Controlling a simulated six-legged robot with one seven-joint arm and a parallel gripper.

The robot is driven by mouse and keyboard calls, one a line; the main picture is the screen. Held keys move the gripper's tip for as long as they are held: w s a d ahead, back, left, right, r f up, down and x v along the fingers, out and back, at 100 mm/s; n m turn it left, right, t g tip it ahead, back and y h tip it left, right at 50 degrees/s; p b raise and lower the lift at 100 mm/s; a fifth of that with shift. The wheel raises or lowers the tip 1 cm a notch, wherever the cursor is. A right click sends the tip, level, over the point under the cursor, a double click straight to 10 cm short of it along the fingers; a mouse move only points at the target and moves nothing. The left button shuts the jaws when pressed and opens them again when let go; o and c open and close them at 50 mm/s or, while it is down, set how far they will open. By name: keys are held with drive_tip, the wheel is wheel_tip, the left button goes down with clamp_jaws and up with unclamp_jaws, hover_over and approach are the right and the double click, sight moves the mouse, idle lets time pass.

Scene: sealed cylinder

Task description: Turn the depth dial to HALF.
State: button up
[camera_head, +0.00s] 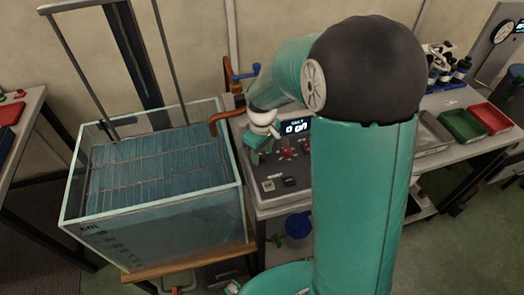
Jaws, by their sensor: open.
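The control panel (276,198) stands just right of the glass tank, with a lit display (297,128) near its back. A red knob (284,153) sits on the panel below the display, and another red part shows to its right. I cannot tell which one is the depth dial, and no dial labels are readable. My gripper (257,154) points down over the panel's left part, left of the red knob. It is open, with nothing visible in it. My arm hides the panel's right side.
The water-filled glass tank (88,222) with a wire rack (160,168) fills the left.

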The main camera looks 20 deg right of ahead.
sight(262, 154)
drive_tip(key=shift+r, duration=0.1)
wheel_tip(262, 154, up, 14)
drive_tip(key=shift+f, duration=0.2)
idle(0.5)
drive_tip(key=s+r+m+t, duration=0.2)
drive_tip(key=s+r+m, duration=0.1)
drive_tip(key=s, duration=0.6)
drive_tip(key=s+r+m+t, duration=0.3)
drive_tip(key=s+m, duration=0.1)
drive_tip(key=s, duration=0.6)
drive_tip(key=shift+s+r+t, duration=0.2)
drive_tip(key=shift+r+t, duration=0.05)
drive_tip(key=shift+t, duration=0.05)
